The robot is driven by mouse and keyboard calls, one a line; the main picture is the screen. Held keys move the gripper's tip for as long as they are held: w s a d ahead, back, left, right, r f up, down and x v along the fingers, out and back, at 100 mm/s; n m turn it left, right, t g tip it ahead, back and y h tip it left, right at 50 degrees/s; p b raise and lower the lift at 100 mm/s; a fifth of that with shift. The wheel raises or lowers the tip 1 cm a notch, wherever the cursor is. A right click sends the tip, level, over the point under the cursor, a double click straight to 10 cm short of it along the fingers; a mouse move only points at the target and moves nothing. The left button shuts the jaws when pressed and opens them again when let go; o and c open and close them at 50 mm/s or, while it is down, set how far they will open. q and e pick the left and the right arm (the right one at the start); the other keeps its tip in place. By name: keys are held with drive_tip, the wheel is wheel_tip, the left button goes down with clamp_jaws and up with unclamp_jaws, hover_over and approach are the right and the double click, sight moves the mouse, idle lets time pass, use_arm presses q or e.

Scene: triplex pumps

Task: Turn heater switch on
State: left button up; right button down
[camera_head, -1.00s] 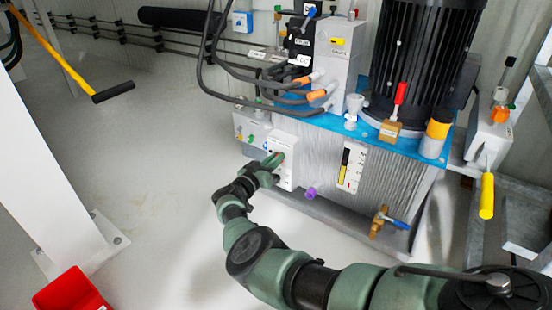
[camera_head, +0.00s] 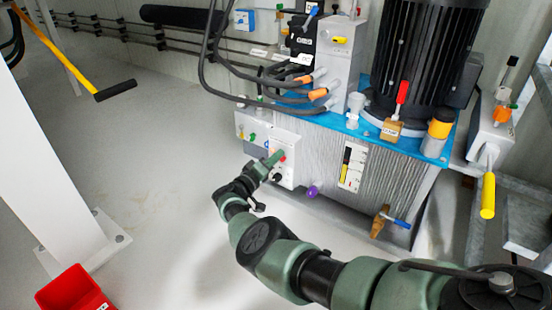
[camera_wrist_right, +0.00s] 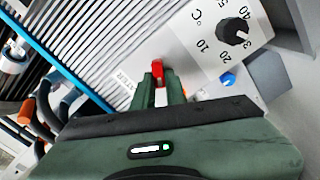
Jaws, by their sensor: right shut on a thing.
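The heater switch (camera_wrist_right: 157,70) is a small red lever on the white control box (camera_wrist_right: 205,45), beside partly covered lettering. The fingers of my right gripper (camera_wrist_right: 160,88) are shut around it, one on each side. My left gripper is not in view.
A black dial (camera_wrist_right: 233,32) marked in °C and a blue knob (camera_wrist_right: 228,80) sit close by. A purple knob (camera_head: 312,191) and a brass valve (camera_head: 379,222) stick out lower on the pump unit. A red bin (camera_head: 72,290) stands at the lower left, with clear floor beside it.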

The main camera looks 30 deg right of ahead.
idle(0.5)
drive_tip(key=c, duration=1.4)
unclamp_jaws()
drive_tip(key=shift+c, duration=0.2)
drive_tip(key=p+v, duration=0.3)
drive_tip(key=v, duration=0.4)
drive_tip(key=shift+a+p, duration=0.35)
drive_tip(key=shift+s, duration=0.1)
